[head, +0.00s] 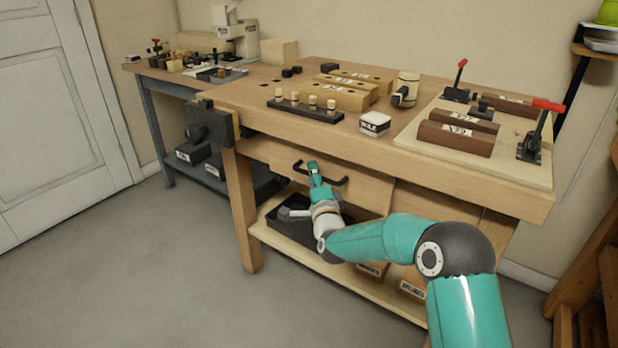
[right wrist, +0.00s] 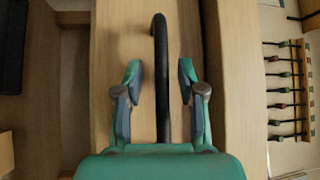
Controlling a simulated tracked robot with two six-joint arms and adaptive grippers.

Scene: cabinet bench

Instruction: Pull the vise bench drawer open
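The vise bench drawer (head: 365,191) has a plain wooden front under the bench top and looks shut or nearly so. Its black bar handle (head: 334,182) runs across the front. In the right wrist view the handle (right wrist: 160,50) stands upright in the picture, between the two fingers. My right gripper (head: 313,168) (right wrist: 160,85) is at the handle, with its fingers apart on either side of the bar. Gaps show between the bar and both fingers. The drawer front (right wrist: 120,35) lies behind them. My left gripper is not in view.
The bench top (head: 270,120) above carries a peg block (head: 305,108), a wax box (head: 375,123) and a board with red-handled clamps (head: 535,155). The vise (head: 210,125) is at the bench's left end. A lower shelf (head: 275,237) holds a black tray. The floor in front is clear.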

